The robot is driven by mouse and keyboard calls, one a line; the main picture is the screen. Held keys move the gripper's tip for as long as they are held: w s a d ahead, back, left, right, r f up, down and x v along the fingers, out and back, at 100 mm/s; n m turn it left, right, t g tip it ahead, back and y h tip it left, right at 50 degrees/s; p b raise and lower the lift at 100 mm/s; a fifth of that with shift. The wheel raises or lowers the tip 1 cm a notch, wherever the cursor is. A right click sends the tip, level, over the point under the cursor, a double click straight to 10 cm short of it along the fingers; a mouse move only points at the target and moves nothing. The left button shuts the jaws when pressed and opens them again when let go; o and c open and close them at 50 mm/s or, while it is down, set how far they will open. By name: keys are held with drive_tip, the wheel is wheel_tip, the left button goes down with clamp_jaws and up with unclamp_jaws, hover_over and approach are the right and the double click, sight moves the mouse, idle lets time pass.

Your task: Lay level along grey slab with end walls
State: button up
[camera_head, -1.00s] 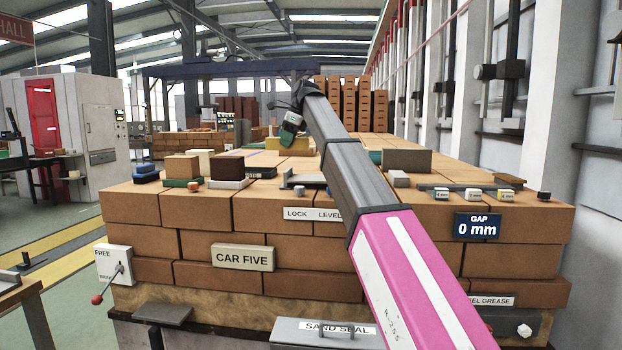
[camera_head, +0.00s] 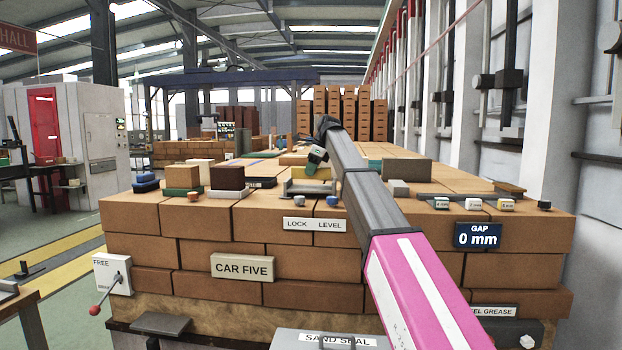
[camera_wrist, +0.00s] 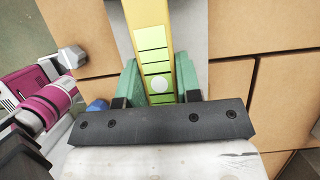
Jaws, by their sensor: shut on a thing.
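A yellow level (camera_wrist: 154,40) with pale green marked strips and a white dot is between the green fingers of my gripper (camera_wrist: 160,85) in the wrist view. The level appears between the walls, over the slab. I cannot tell whether it touches the slab. Grey surface (camera_wrist: 194,35) shows beside the level in the wrist view.
A dark brown block (camera_head: 228,178) and a tan block on green (camera_head: 182,176) stand to the left. A grey-brown block (camera_head: 406,172) stands to the right, behind a rail with small labelled cubes (camera_head: 473,204). A blue knob (camera_head: 331,200) is close in front of the slab.

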drive_tip(key=shift+f, duration=1.45)
drive_tip(key=o, duration=1.1)
drive_tip(key=shift+f, duration=0.1)
drive_tip(key=shift+c, duration=0.2)
drive_tip(key=v, duration=1.2)
